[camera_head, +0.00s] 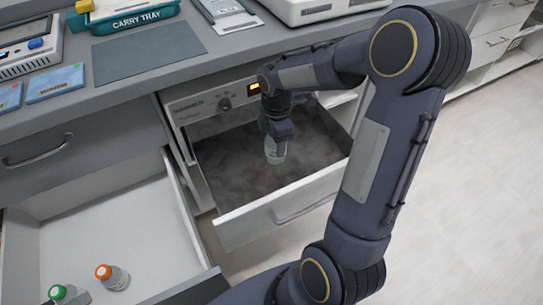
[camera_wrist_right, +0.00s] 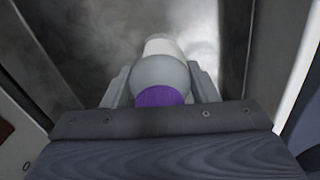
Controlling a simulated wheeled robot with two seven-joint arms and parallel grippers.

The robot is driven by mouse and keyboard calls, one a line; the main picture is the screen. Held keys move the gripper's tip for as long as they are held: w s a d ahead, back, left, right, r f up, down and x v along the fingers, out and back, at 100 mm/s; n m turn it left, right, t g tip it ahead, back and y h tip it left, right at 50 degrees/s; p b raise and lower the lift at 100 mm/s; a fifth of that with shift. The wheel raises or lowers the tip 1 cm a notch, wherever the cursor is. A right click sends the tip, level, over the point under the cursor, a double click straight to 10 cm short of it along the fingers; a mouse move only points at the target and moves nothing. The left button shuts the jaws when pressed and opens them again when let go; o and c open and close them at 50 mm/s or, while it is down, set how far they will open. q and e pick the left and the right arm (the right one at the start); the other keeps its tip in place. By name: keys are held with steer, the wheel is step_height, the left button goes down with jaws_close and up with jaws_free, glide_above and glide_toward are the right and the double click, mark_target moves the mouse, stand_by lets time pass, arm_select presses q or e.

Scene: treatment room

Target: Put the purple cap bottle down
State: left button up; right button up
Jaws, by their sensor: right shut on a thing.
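The purple cap bottle (camera_wrist_right: 162,72) is held between the fingers of my right gripper (camera_wrist_right: 160,88), with its purple cap toward the wrist. In the head view my right gripper (camera_head: 277,133) points down over an open drawer (camera_head: 310,200), and the bottle (camera_head: 275,150) hangs below it. The purple cap is hidden by the gripper there. The drawer's inside looks grey and misty, and I cannot tell whether the bottle touches its floor. My left gripper is not in view.
A second open drawer (camera_head: 110,225) at the left holds an orange-capped bottle (camera_head: 113,276) and a green-capped bottle (camera_head: 68,294). The counter (camera_head: 215,50) above carries a green carry tray (camera_head: 125,17), a grey mat (camera_head: 148,52) and devices.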

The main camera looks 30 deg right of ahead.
steer(key=shift+s+d+r+n, duration=0.2)
steer(key=shift+s+d+n, duration=0.4)
steer(key=shift+d+n, duration=0.45)
steer(key=shift+s+f+n, duration=0.1)
steer(key=shift+f+n, duration=0.05)
steer(key=shift+n, duration=0.3)
step_height(320, 180, down, 10)
steer(key=b, duration=0.3)
steer(key=o, duration=1.1)
